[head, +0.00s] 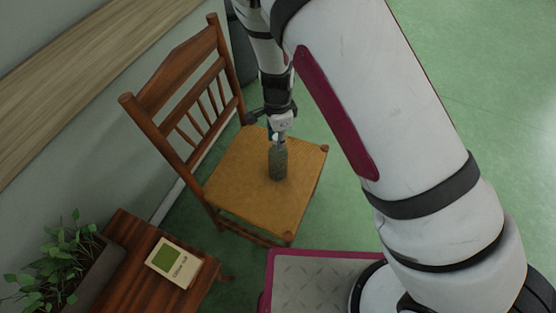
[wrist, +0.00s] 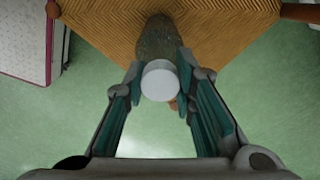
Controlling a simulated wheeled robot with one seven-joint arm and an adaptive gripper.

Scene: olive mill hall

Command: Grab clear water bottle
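The clear water bottle (head: 278,163) stands upright on the woven seat of a wooden chair (head: 240,200). In the wrist view the bottle (wrist: 157,42) shows a greyish body and a round white cap (wrist: 160,80) facing the camera. My gripper (head: 276,134) is above the bottle, at its top end, in the head view. In the wrist view my gripper (wrist: 165,85) is open, with one teal-padded finger on each side of the cap. The contact at the far fingertips is hard to judge.
The chair's slatted back (head: 185,95) rises behind and left of the bottle. A small wooden table (head: 130,255) with a book (head: 174,262) and a planter (head: 85,285) stands at the lower left. A wood ledge (head: 60,80) runs along the wall. Green floor (head: 480,60) is open at the right.

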